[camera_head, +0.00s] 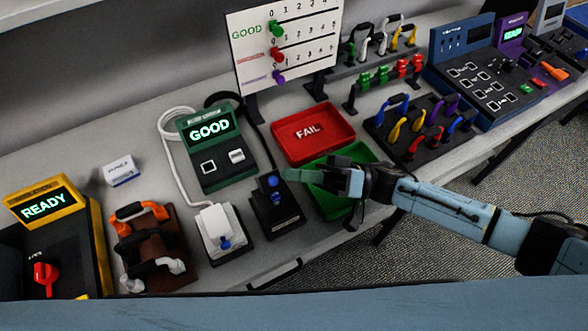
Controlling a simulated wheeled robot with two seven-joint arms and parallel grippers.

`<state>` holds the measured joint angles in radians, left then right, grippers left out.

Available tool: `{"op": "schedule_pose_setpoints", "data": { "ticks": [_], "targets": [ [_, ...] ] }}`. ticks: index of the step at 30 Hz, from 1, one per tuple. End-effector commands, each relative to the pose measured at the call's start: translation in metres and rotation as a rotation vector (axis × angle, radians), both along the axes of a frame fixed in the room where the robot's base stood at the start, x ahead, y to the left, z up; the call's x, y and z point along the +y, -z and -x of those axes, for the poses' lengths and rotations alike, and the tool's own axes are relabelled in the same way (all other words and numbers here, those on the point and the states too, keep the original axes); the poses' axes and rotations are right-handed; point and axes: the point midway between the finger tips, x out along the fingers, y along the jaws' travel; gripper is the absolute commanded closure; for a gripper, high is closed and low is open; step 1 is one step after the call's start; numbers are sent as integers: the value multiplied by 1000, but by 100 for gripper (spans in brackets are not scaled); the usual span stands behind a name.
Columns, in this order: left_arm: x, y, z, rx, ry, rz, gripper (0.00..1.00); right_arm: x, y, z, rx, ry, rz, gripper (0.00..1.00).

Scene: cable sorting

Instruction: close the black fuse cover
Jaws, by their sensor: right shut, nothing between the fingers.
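The black fuse box (277,220) stands on the table in front of the green tester. Its dark cover (263,188) seems raised at the back of the box, with a blue knob (272,182) on it; the exact angle is hard to tell. My right gripper (297,175) comes in from the right, its fingers shut and empty. The fingertips are just right of the blue knob, above the green tray; I cannot tell whether they touch the cover. My left gripper is not in view.
A white box (215,218) with a blue knob stands left of the black one. The green tester (226,170) reads GOOD. A red FAIL tray (335,135) and green tray (330,208) lie to the right. A brown cable rack (176,230) stands at left.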

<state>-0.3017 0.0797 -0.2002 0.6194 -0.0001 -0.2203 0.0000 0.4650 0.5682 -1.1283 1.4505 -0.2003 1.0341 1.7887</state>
Motion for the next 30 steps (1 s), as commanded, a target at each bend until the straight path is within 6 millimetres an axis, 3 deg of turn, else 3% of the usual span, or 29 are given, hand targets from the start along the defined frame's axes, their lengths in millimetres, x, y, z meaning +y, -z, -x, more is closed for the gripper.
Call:
{"op": "schedule_pose_setpoints", "data": {
  "ticks": [15,21,30],
  "targets": [
    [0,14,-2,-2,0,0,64,-106,0,-7,-3,3,-3,100],
    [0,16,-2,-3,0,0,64,-123,-1,-8,-3,3,-6,100],
    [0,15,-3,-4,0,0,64,-125,-2,-8,-3,1,-7,100]
  ]
}}
